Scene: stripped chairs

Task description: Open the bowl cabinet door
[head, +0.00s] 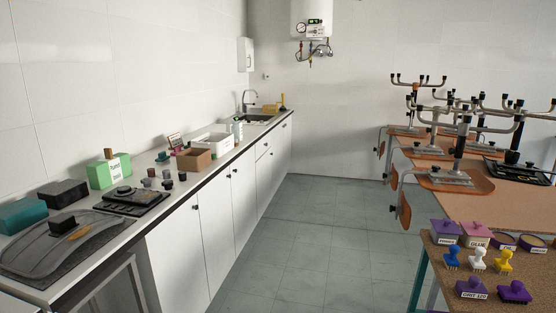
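A row of white cabinet doors (178,258) runs under the long counter (150,200) on the left, going back towards the sink. The doors look shut, with small dark knobs (195,208) near their upper edges. A second door (215,235) and a third door (244,205) stand farther along. No bowl shows and I see no label on the doors, so I cannot tell which is the bowl cabinet. Neither of my grippers is in the head view.
Grey floor (300,235) is clear in front of the cabinets. A workbench (480,235) with stamps and boxes stands at the right, with upturned chairs (455,180) behind it. A metal frame (130,280) stands at the counter's near end. A water heater (311,18) hangs at the back.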

